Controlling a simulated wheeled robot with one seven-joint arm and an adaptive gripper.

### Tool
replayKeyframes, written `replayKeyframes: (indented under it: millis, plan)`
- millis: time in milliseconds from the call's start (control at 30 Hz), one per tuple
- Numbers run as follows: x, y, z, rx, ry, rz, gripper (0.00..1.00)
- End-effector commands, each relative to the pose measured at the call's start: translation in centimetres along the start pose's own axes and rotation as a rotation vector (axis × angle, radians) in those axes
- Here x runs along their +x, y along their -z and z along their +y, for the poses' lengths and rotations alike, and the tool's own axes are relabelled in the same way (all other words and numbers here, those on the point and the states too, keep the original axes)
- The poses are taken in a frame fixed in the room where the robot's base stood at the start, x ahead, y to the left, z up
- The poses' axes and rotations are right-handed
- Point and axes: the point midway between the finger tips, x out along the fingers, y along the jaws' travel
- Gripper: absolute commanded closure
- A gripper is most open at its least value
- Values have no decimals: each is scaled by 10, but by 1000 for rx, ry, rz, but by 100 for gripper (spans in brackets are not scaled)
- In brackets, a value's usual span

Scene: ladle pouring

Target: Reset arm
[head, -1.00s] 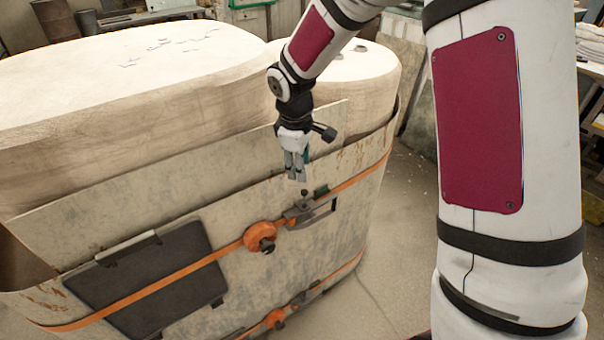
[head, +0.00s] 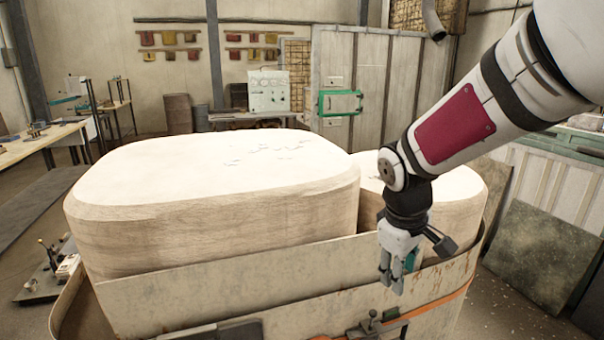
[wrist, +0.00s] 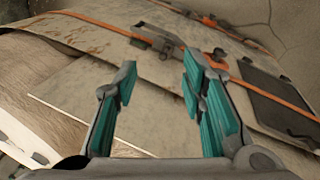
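My gripper (head: 392,280) hangs at the end of my arm, fingers pointing down, in front of the upper edge of the worn metal casing (head: 290,292) in the head view. In the wrist view my gripper (wrist: 160,103) shows two teal-padded fingers spread apart with nothing between them. The casing (wrist: 110,90) with its orange strap (wrist: 285,97) lies beyond the fingers. The fingers appear clear of it. No ladle shows in these frames.
A large pale rounded block (head: 215,215) stands inside the casing, with a second block (head: 455,190) to its right. A latch (head: 375,325) sits below my gripper. A dark slab (head: 530,255) leans at the right. A workbench (head: 40,140) stands at the far left.

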Motion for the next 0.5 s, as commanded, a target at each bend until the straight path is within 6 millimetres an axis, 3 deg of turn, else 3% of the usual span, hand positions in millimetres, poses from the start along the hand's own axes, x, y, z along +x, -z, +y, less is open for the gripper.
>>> replayKeyframes:
  millis: [33, 200, 500]
  plan:
    - [-18, -14, -3, 46, -12, 10, 62]
    - [-62, -57, -20, 201, -21, 39, 62]
    - [-111, -132, -65, 470, 16, 124, 62]
